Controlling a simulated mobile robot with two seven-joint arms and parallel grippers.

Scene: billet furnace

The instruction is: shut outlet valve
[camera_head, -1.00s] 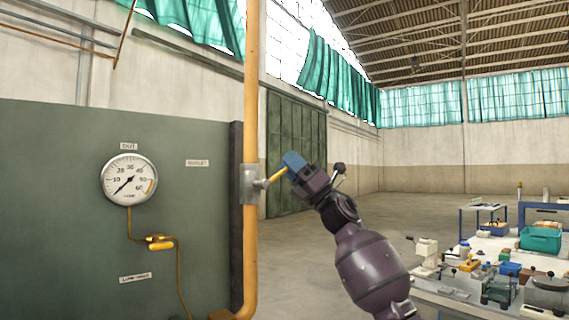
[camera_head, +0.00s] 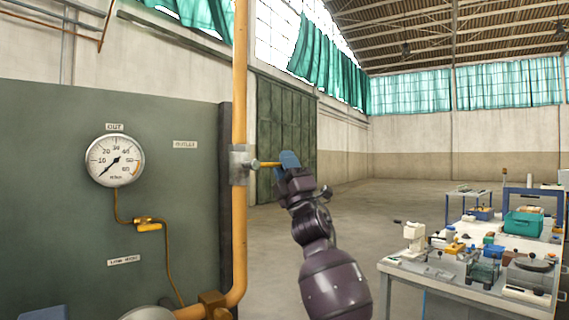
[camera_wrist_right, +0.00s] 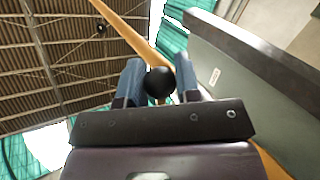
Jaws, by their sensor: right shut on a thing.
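The outlet valve (camera_head: 239,165) is a grey metal body on the upright yellow pipe. Its yellow lever (camera_head: 266,164) sticks out to the right, about level and across the pipe. My right gripper (camera_head: 287,160) has its blue fingers shut on the lever's outer end. In the right wrist view, a black ball knob (camera_wrist_right: 159,82) sits between the two blue fingers. An "OUTLET" label (camera_head: 185,144) is on the green panel left of the pipe. My left gripper is not in view.
A cluttered workbench (camera_head: 420,268) stands at the right. The floor between pipe and bench is clear.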

